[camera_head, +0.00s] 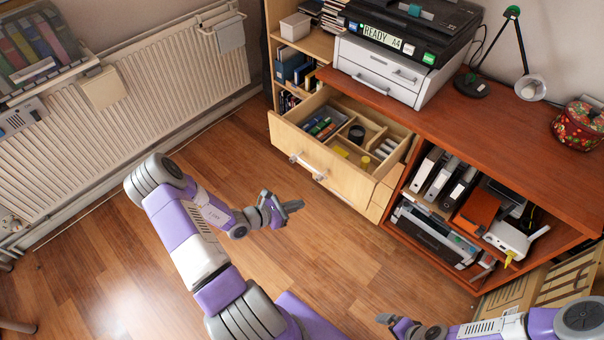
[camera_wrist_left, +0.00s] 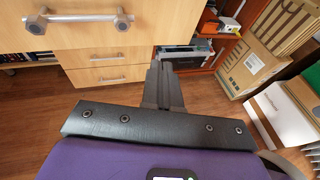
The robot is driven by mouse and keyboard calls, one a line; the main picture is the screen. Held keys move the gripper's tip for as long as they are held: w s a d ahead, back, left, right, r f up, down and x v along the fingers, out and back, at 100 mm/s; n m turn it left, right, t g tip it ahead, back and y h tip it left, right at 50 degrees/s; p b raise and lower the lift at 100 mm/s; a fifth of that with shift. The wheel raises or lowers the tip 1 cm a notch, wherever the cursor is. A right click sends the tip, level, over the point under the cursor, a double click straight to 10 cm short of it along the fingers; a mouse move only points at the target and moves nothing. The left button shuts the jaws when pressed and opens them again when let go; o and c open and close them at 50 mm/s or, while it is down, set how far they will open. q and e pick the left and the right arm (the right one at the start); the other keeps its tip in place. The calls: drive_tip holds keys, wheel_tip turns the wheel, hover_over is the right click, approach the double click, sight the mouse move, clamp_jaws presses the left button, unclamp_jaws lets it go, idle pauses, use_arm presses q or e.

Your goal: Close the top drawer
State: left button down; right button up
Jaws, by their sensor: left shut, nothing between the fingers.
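The top drawer (camera_head: 325,158) is pulled well out of the wooden cabinet. Its inside shows dividers and small items, and its front carries a metal bar handle (camera_head: 306,167). In the left wrist view the drawer front (camera_wrist_left: 130,25) fills the upper left, with its handle (camera_wrist_left: 80,18) near the top edge. My left gripper (camera_head: 292,207) is shut and empty, in front of and below the drawer front, apart from it. In the left wrist view its fingers (camera_wrist_left: 163,82) point toward the cabinet. My right gripper (camera_head: 388,320) is at the bottom edge, its fingers too small to judge.
Lower drawers (camera_wrist_left: 105,75) below look closed. A printer (camera_head: 405,45), a desk lamp (camera_head: 530,87) and a patterned pot (camera_head: 580,122) stand on the desktop (camera_head: 490,120). Cardboard boxes (camera_wrist_left: 250,65) stand at right. The wooden floor before the radiator (camera_head: 150,90) is clear.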

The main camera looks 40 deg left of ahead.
sight(308, 166)
use_arm(q)
drive_tip(key=a+r+n+t+y, duration=0.1)
drive_tip(key=a+n+t+y, duration=0.2)
drive_tip(key=a, duration=0.6)
drive_tip(key=shift+g+y, duration=0.4)
drive_tip(key=shift+y, duration=0.2)
drive_tip(key=b+x, duration=0.4)
drive_tip(key=x, duration=0.9)
drive_tip(key=shift+w+d+b, duration=0.15)
drive_tip(key=shift+w+b, duration=0.05)
drive_tip(key=shift+b, duration=0.2)
drive_tip(key=shift+w, duration=0.1)
